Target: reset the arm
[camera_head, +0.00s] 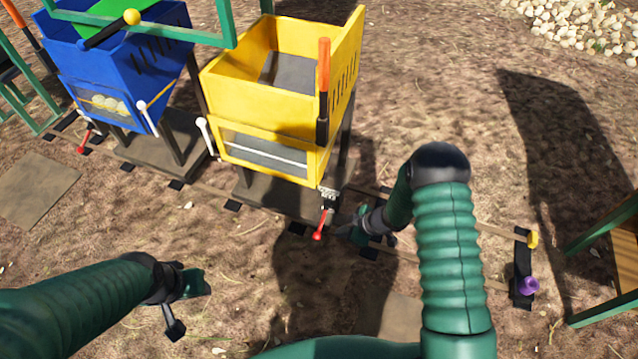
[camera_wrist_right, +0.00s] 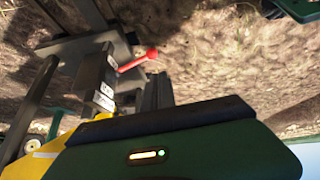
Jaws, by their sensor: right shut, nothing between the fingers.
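My right gripper (camera_head: 370,232) is at the end of the green sleeved arm, low beside the yellow hopper (camera_head: 270,95). It is shut and empty, just right of a small red-handled lever (camera_head: 319,226) under the hopper, and appears apart from it. In the right wrist view the red lever (camera_wrist_right: 142,60) sticks out from a grey block, beyond the dark end of the gripper. My left gripper (camera_head: 185,285) hangs over bare ground at the lower left. Its fingers are too unclear to tell whether it is open or shut.
A blue hopper (camera_head: 130,70) stands left of the yellow one, with its own red lever (camera_head: 83,142). Green frame bars cross the top. A rail with a purple knob (camera_head: 528,286) runs right. A green and wooden structure (camera_head: 625,245) stands at the right edge. The lower middle ground is open.

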